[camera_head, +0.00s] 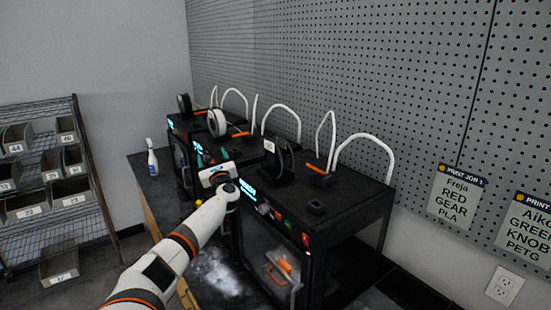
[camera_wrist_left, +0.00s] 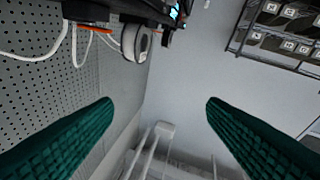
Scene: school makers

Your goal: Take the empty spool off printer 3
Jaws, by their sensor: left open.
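Three black printers stand in a row on the bench in the head view. The nearest printer (camera_head: 330,205) carries a dark, thin spool (camera_head: 284,160) on top, which looks empty. The middle printer holds a white-faced spool (camera_head: 217,123), and the far printer holds a dark spool (camera_head: 184,104). I cannot read which printer is number 3. My left gripper (camera_head: 215,174) is beside the front of the nearest printer, left of its spool and apart from it. In the left wrist view its green fingers (camera_wrist_left: 158,108) are wide apart with nothing between them. My right gripper is out of view.
White tubes (camera_head: 365,140) arch over the printers. A pegboard wall (camera_head: 400,80) with job cards (camera_head: 457,197) stands behind. A spray bottle (camera_head: 152,158) stands at the bench's far end. A wire rack with bins (camera_head: 60,190) is at the left, with open floor before it.

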